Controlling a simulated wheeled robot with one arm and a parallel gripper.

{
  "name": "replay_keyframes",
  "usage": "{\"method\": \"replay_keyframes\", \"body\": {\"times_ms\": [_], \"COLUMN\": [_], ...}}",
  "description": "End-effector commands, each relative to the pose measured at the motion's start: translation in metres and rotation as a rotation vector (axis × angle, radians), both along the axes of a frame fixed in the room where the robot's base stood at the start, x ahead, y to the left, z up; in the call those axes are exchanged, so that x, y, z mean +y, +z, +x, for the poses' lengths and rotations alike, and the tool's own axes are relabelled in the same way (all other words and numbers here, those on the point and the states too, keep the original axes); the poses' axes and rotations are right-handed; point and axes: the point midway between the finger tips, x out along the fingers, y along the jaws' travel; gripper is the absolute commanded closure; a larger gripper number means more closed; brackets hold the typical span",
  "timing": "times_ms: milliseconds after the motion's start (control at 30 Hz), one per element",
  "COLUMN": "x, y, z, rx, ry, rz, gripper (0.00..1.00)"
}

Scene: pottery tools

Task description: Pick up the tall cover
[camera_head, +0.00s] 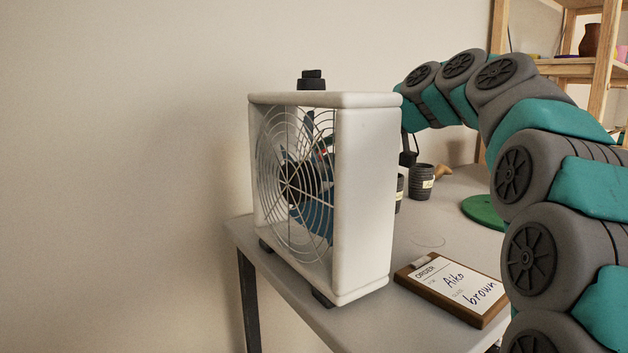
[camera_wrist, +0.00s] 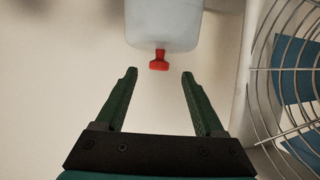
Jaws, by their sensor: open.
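My gripper (camera_wrist: 160,76) is open, with two green fingers and nothing between them in the wrist view. Just beyond the fingertips, midway between them, is a small red cap (camera_wrist: 159,66) on a pale, cloudy white container (camera_wrist: 162,22). The cap appears apart from both fingers. The container's far end is cut off by the frame's top edge. I cannot tell for sure whether this red piece is the tall cover. In the head view my gripper is mostly hidden behind the white box fan (camera_head: 365,200).
The fan's wire grille (camera_wrist: 285,70) is close on the right in the wrist view. Dark labelled jars (camera_head: 422,183), a green disc (camera_head: 484,211) and an order clipboard (camera_head: 452,288) are on the grey table (camera_head: 425,236). A wooden shelf (camera_head: 600,75) stands at back right.

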Motion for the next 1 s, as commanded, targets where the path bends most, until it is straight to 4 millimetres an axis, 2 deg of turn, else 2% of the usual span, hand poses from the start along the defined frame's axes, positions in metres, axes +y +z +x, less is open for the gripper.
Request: {"method": "replay_keyframes", "body": {"times_ms": [167,433,700,1000], "x": [0.008,0.031,0.035,0.035], "y": [-0.006,-0.023,-0.024,-0.024], "z": [0.009,0.034,0.037,0.037], "rx": [0.002,0.005,0.002,0.002], "ry": [0.001,0.000,0.000,0.000], "rz": [-0.003,-0.003,-0.002,-0.002], "gripper": [0.29,0.29,0.29,0.62]}}
